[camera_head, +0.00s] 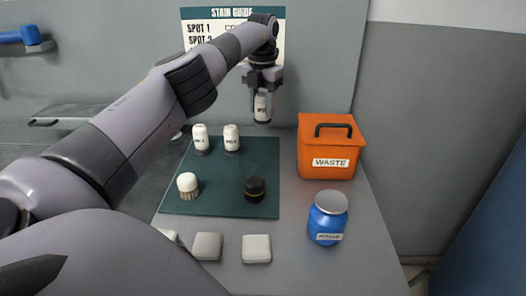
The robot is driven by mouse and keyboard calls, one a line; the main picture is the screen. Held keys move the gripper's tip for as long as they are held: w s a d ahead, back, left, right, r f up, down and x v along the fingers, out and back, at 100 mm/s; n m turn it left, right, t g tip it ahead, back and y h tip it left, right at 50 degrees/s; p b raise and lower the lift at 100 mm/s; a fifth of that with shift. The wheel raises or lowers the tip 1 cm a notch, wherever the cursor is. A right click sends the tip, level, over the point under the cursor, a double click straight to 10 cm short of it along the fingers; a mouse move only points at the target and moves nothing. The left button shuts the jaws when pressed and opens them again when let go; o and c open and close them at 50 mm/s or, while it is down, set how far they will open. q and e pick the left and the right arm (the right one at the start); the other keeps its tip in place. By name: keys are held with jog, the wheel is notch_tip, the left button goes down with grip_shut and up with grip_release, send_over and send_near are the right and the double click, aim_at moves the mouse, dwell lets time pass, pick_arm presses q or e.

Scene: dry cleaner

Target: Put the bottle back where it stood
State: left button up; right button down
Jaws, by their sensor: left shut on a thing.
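My left gripper (264,84) reaches in from the left and points down. It is shut on a bottle (263,107) with a white label and a dark lower part. The bottle hangs upright, above the back edge of the dark green mat (220,180) in the picture; its exact height is hard to tell. The gripper covers the bottle's top. Two similar white-topped bottles stand side by side at the back of the mat: one at left (201,138) and one nearer the held bottle (231,138). My right gripper is not in view.
A light brush (188,187) and a dark round brush (255,189) stand on the mat. An orange waste bin (328,147) and a blue jar (327,218) stand to the right. Pale pads (256,249) lie in front. The mat's back right is bare.

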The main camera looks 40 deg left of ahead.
aim_at(262, 120)
pick_arm(q)
jog(key=shift+d, duration=0.1)
notch_tip(262, 120, down, 5)
jog(key=shift+r, duration=0.15)
notch_tip(262, 120, down, 5)
jog(key=shift+r+p, duration=0.1)
jog(key=shift+p, duration=0.4)
jog(key=shift+f, duration=0.3)
jog(key=o, duration=1.1)
jog(key=shift+c, duration=0.2)
jog(key=shift+b, duration=0.3)
